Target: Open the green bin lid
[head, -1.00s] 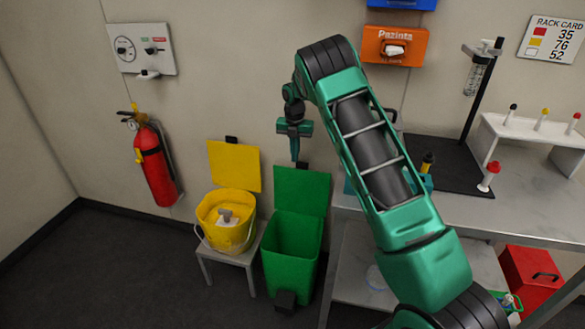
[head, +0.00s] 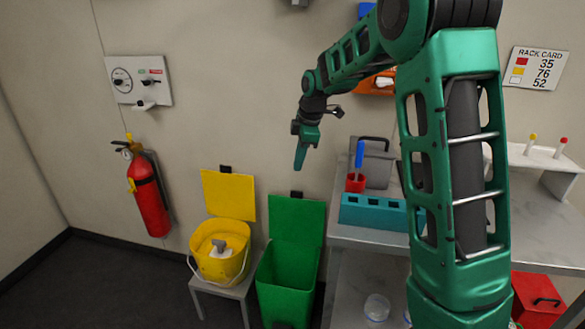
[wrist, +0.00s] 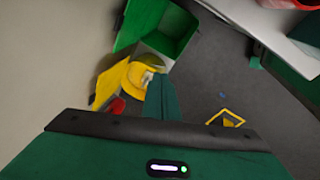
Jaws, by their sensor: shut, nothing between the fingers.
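The green bin (head: 287,283) stands on the floor between the yellow bucket and the bench. Its green lid (head: 297,219) stands upright against the wall behind the opening, so the bin is open and I see into it. In the wrist view the green bin (wrist: 172,22) is at the top, also open. My gripper (head: 300,158) is shut and empty, pointing down above the lid and clear of it. In the wrist view its shut fingers (wrist: 161,95) show in the middle, apart from the bin.
A yellow bucket (head: 220,262) with a raised yellow lid (head: 228,194) sits on a small stand left of the bin. A red fire extinguisher (head: 148,192) hangs further left. The bench (head: 350,232) with a teal rack (head: 372,211) is on the right.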

